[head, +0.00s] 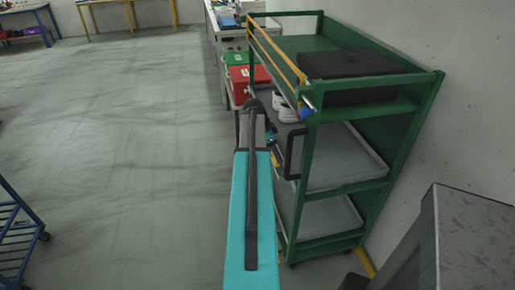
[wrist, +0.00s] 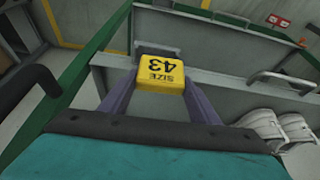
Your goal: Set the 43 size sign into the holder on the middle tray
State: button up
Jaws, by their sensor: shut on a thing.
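A small grey bracket (wrist: 155,48), which looks like the holder, shows just beyond the sign at the tray's edge. I cannot tell whether the sign touches it. The grey middle tray (head: 350,178) sits in the green trolley, and its wall also shows in the wrist view (wrist: 220,82). In the head view my arm largely hides the gripper.
White shoes (wrist: 270,127) stand on the tray at right in the wrist view. The green trolley (head: 300,190) has a dark handle (head: 291,155) near my arm. A black box (head: 355,70) lies on its top. Red (head: 247,78) and green boxes stand beyond.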

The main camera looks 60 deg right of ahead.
jog(key=s, duration=0.2)
jog(key=shift+s+d+f+m, duration=0.3)
jog(key=shift+d, duration=0.1)
jog(key=shift+f+b, duration=1)
jog(key=shift+f, duration=1.15)
dwell(0.4)
jog(key=o, duration=1.7)
jog(key=shift+o, duration=0.2)
jog(key=shift+r, duration=0.2)
jog(key=p+v, duration=0.4)
jog(key=v, duration=0.6)
jog(key=shift+w+r+p, duration=0.2)
jog(key=shift+r+p, duration=0.1)
jog(key=shift+p, duration=0.05)
dwell(0.8)
dwell(0.5)
